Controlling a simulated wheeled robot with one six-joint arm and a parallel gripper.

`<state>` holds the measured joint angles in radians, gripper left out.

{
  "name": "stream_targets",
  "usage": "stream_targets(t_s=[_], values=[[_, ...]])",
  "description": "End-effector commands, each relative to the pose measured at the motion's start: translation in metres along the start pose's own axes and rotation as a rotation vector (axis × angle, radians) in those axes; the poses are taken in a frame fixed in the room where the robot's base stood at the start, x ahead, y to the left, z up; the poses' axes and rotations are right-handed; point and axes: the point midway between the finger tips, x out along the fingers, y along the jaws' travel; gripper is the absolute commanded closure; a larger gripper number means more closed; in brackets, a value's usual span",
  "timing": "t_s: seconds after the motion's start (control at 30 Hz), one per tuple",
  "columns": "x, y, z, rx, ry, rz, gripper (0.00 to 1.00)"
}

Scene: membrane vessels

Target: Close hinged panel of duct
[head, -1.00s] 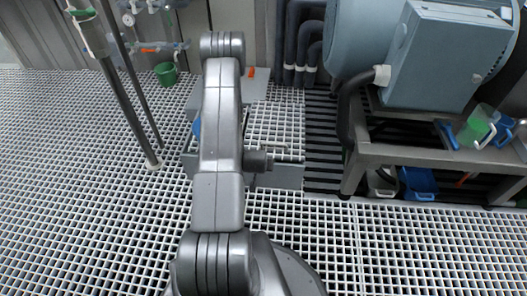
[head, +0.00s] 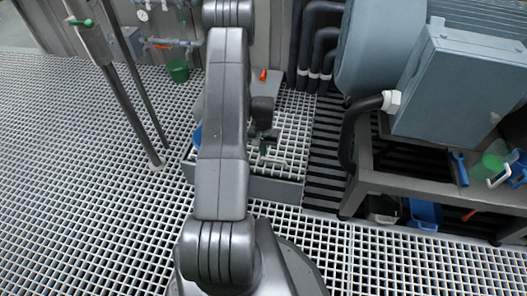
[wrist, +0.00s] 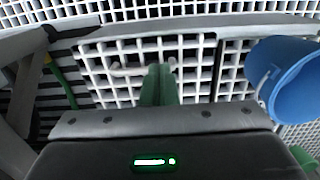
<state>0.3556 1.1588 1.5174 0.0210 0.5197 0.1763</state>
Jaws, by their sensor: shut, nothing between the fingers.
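The duct's grey wall (head: 275,190) runs low across the floor in the head view. A white grating panel (head: 294,128) lies behind it, partly hidden by my arm; whether it lies fully flat I cannot tell. The panel (wrist: 205,88) fills the middle of the wrist view. It carries a white bar handle (head: 273,158), which also shows in the wrist view (wrist: 128,70). My gripper (wrist: 159,72) has green fingers, shut and empty, in front of the handle and hiding part of it. Whether they touch it I cannot tell.
A blue bucket (wrist: 290,80) stands close at the right in the wrist view. A dark slatted strip (head: 326,150) lies right of the panel, beside a grey machine stand (head: 370,190). A pole (head: 130,105) stands at the left. Open grating floor (head: 80,190) spreads left.

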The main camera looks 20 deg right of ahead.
Motion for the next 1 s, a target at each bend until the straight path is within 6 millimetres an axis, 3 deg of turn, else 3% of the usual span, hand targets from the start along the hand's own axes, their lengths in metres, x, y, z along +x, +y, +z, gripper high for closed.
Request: stream_targets(t_s=[0.03, 0.2, 0.5, 0.7, 1.0], values=[[0.015, 0.000, 0.001, 0.000, -0.004, 0.001, 1.00], [0.053, 0.000, 0.001, 0.000, -0.004, 0.001, 1.00], [0.103, 0.000, 0.001, 0.000, -0.001, 0.000, 1.00], [0.113, 0.000, 0.000, -0.001, 0.001, 0.000, 1.00], [0.113, 0.000, 0.000, 0.000, 0.001, 0.000, 1.00]])
